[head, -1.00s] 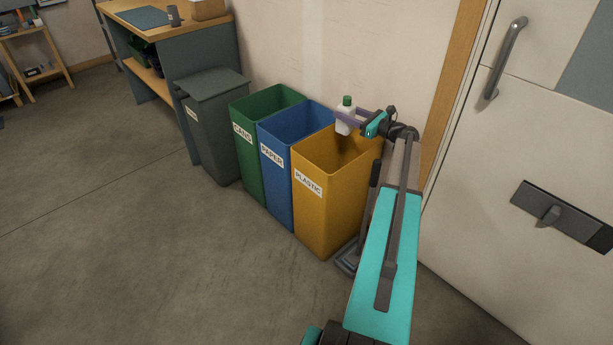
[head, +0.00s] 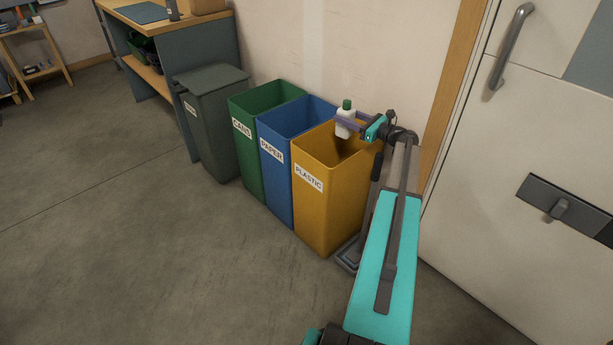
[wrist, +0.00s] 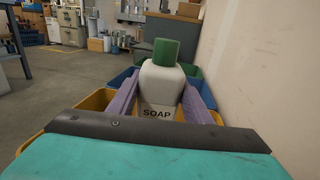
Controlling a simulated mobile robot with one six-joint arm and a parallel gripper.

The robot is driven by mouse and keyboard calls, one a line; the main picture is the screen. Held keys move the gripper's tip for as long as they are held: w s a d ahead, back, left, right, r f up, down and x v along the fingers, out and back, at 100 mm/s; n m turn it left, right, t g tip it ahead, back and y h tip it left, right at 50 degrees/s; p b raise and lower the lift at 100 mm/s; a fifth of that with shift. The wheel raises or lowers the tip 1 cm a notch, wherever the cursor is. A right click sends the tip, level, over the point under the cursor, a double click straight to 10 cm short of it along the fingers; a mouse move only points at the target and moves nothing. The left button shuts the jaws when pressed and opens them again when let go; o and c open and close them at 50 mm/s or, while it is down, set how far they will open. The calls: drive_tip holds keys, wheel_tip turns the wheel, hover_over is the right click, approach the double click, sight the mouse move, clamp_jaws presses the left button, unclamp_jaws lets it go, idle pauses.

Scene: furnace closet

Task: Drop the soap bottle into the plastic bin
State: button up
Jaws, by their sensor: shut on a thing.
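The soap bottle (head: 345,121) is white with a green cap. It is upright above the back part of the yellow bin labelled PLASTIC (head: 321,206). My gripper (head: 352,120) is shut on it. In the wrist view the bottle (wrist: 161,82) stands between the two purple fingers of my gripper (wrist: 160,98), with the word SOAP on its front. Its lower end is hidden there by my wrist. Parts of the yellow bin's rim (wrist: 95,101) show below and beside the fingers.
The blue PAPER bin (head: 277,181) and green CANS bin (head: 244,151) stand to the left of the yellow bin, then a lidded grey bin (head: 213,128). The wall (head: 380,50) is close behind. A white door (head: 530,150) is at right. The floor in front is clear.

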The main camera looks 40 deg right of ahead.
drive_tip(key=shift+f+b, duration=0.4)
drive_tip(key=shift+f, duration=0.3)
drive_tip(key=o, duration=1.1)
drive_tip(key=shift+o, duration=0.2)
drive_tip(key=shift+s, duration=0.1)
drive_tip(key=p+v, duration=0.1)
drive_tip(key=v, duration=1.2)
drive_tip(key=shift+s+p, duration=0.35)
drive_tip(key=shift+p, duration=0.05)
drive_tip(key=shift+d, duration=0.1)
